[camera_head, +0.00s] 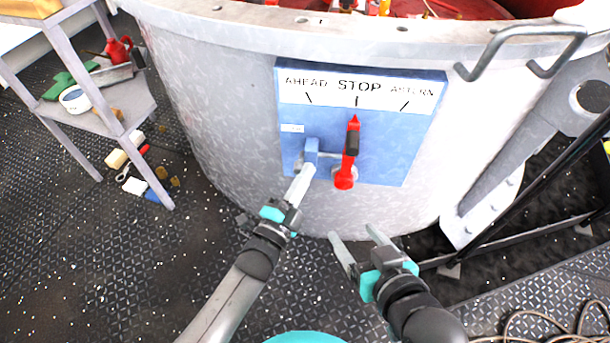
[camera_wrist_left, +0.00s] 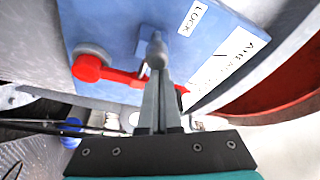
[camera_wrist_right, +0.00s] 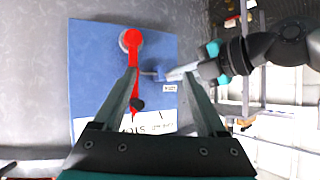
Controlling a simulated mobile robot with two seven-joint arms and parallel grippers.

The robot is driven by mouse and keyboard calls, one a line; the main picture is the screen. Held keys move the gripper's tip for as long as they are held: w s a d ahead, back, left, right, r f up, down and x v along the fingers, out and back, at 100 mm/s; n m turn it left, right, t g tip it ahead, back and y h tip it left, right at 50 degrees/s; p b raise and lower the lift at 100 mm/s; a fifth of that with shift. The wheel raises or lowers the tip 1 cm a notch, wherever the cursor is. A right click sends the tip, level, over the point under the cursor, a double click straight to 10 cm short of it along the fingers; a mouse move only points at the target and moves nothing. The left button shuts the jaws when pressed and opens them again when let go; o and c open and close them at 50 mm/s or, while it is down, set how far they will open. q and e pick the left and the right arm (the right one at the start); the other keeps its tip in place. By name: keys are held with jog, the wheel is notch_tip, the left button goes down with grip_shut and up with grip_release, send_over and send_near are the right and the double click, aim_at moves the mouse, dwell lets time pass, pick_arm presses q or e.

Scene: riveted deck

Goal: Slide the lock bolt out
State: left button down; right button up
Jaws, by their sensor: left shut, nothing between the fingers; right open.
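The blue panel (camera_head: 298,172) carries a red lever (camera_head: 345,178) that points up at STOP. Left of the lever, a small blue block (camera_head: 312,148) holds the grey lock bolt (camera_head: 331,154), whose rod reaches toward the lever. My left gripper (camera_head: 308,168) is shut and empty, its tips at the block's lower left. In the left wrist view, a rounded grey end (camera_wrist_left: 157,48) shows just beyond the shut fingers (camera_wrist_left: 158,95); whether they touch it I cannot tell. My right gripper (camera_head: 351,235) is open and empty, below and apart from the panel.
The panel is on a curved grey drum wall (camera_head: 215,110). A metal handle (camera_head: 520,40) sticks out at upper right. A grey shelf stand (camera_head: 125,105) with a red can is at the left. Cables (camera_head: 540,325) lie at lower right. The floor at lower left is clear.

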dwell(0.3)
pick_arm(q)
jog(key=a, duration=0.7)
jog(key=shift+w+a+p, duration=0.3)
jog(key=shift+w+p, duration=0.05)
jog(key=shift+p, duration=0.1)
pick_arm(e)
jog(key=shift+s+d+f+g+h, duration=0.15)
jog(key=shift+s+d+g+h, duration=0.1)
jog(key=shift+d+g, duration=0.15)
jog(key=shift+s+d+f+g+h, duration=0.1)
jog(key=shift+d+g+h, duration=0.2)
jog(key=shift+d, duration=0.2)
jog(key=shift+s, duration=0.1)
